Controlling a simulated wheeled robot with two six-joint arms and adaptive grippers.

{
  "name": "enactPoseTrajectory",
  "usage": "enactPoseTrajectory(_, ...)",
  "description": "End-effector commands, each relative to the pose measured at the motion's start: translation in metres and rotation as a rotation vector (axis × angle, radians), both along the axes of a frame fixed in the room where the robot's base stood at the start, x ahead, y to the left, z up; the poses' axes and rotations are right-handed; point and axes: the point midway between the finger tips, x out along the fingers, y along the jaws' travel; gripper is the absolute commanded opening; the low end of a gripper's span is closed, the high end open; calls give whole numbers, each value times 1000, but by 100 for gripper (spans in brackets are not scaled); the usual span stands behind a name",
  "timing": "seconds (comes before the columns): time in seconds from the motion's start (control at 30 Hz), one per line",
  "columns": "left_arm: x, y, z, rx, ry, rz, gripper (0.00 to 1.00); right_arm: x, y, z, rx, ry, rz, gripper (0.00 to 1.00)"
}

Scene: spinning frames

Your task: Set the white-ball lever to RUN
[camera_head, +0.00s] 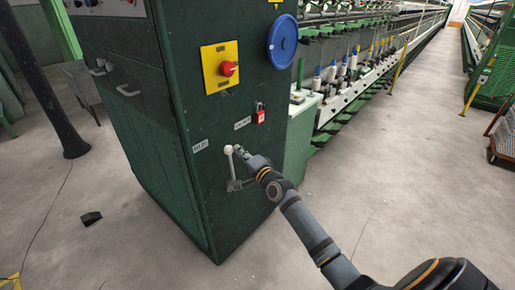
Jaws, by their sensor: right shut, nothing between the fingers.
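The white-ball lever (229,150) is on the end face of the dark green cabinet. Its ball is at the top and its shaft runs down, nearly upright, to a grey pivot (235,185). A small white label (200,146) is left of the ball, and another label (242,123) is above and right of it. Their lettering is too small to read surely. My right gripper (241,152) is shut and empty just right of the ball. I cannot tell whether it touches the ball. My left gripper is out of view.
A red padlock (259,113) hangs above my right gripper. Higher up are a red knob (228,69) on a yellow plate (214,78) and a blue disc (283,42). Spinning machinery stretches back at right.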

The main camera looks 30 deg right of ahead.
Motion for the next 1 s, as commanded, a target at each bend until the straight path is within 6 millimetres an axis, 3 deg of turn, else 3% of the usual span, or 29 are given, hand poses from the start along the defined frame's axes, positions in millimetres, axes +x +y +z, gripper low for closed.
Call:
enactPoseTrajectory(0.2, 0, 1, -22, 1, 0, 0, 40, -13, 36, -9, -158, -61, 0, 0)
enactPoseTrajectory(0.4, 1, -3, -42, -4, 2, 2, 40, -22, 60, -15, -270, -100, 0, 0)
enactPoseTrajectory(0.6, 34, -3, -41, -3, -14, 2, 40, -27, 74, -18, -339, -124, 0, 0)
enactPoseTrajectory(1.0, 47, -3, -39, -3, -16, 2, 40, -29, 81, -20, -373, -130, 3, 0)
